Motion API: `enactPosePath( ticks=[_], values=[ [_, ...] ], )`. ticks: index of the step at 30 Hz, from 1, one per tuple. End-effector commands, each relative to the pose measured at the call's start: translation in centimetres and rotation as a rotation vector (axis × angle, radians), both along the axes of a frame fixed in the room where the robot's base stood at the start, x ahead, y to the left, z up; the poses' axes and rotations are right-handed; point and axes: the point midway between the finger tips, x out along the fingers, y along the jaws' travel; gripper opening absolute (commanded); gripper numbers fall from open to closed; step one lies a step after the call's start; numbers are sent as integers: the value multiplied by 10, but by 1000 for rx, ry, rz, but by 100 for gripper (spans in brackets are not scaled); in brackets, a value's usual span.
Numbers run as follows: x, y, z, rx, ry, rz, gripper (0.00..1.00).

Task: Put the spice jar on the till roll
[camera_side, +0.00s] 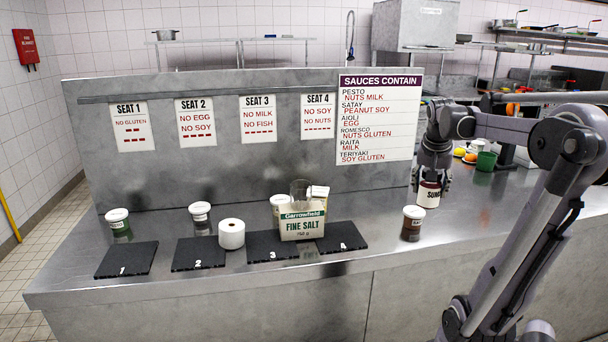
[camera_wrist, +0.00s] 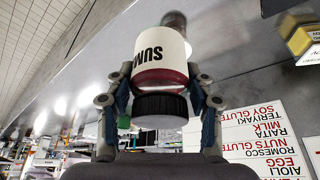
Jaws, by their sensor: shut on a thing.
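The spice jar (camera_side: 428,196) has a white label starting "SU", dark red contents and a black lid. It also shows large in the wrist view (camera_wrist: 160,52), lid towards my gripper. My gripper (camera_side: 433,178) is shut on the jar near its lid end, with a finger on each side in the wrist view (camera_wrist: 164,95). The jar is at the right part of the counter, below the sauces sign; I cannot tell whether it touches the counter. The till roll (camera_side: 231,234) is a white roll with a hole on top, standing between boards 2 and 3, with nothing on it.
Black numbered boards (camera_side: 127,261) line the counter's front. A FINE SALT box (camera_side: 302,222) stands by board 3, with a clear glass behind it. A green cup (camera_side: 486,161) is behind right.

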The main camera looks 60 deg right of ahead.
Motion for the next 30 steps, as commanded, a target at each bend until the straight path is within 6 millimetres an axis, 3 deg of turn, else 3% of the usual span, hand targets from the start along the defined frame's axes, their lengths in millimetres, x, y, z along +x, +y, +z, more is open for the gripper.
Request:
enactPosePath(
  ticks=[9,19,26,30],
  values=[
    [-1,0,69,0,0,0,13],
    [0,0,114,-1,0,0,13],
    [46,3,116,11,4,170,13],
    [86,10,119,17,7,314,13]
  ],
)
